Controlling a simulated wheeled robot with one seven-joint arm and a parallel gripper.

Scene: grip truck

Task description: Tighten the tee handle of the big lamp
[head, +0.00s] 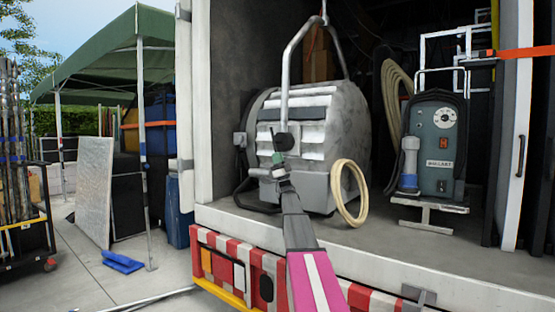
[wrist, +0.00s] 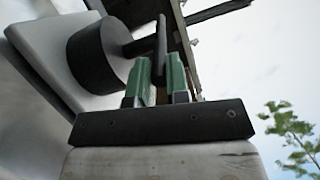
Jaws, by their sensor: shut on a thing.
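The big lamp (head: 322,120), a grey drum-shaped housing with pale louvres and a tubular yoke (head: 284,85), stands on the truck bed. Its tee handle (head: 284,141) shows as a small dark knob low on the yoke. In the wrist view a thick dark hub (wrist: 98,53) carries a thin dark crossbar (wrist: 161,42). My gripper (head: 278,158) reaches the handle from below. Its green fingers (wrist: 158,80) are shut with the crossbar between them. The fingers partly hide the crossbar's lower end, and the far side of the hub is out of sight.
A coiled cream cable (head: 348,193) hangs at the lamp's right. A ballast unit (head: 435,140) stands farther right on the truck bed (head: 405,245). The truck's left door post (head: 215,100) is beside the lamp. A cart (head: 25,200) and a green canopy (head: 110,45) are outside.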

